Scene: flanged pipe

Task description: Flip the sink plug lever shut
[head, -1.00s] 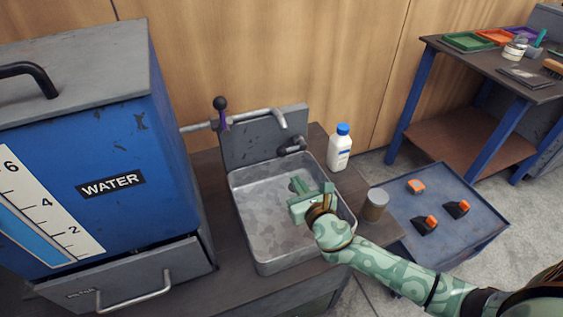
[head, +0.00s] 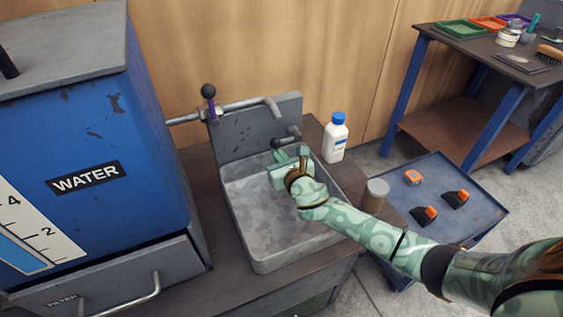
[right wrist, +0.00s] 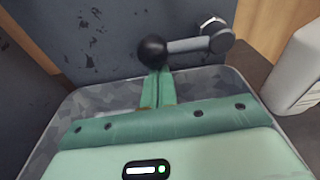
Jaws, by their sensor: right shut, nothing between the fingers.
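The sink plug lever (head: 285,137) is a short grey bar with a black ball knob on the right part of the sink's back wall. In the right wrist view the lever (right wrist: 187,46) runs roughly level from its round pivot at the right to the black knob at the left. My right gripper (head: 290,156) is over the back of the sink, just below the lever. In the right wrist view its green fingers (right wrist: 158,74) are shut with nothing between them. The tips are right at the knob; I cannot tell whether they touch it. My left gripper is not in view.
The grey metal sink (head: 262,262) is empty. A pipe tap with a black-knobbed purple handle (head: 210,100) is above it. The blue water tank (head: 120,120) stands left. A white bottle (head: 334,142) and a lidded jar (head: 374,197) stand right of the sink.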

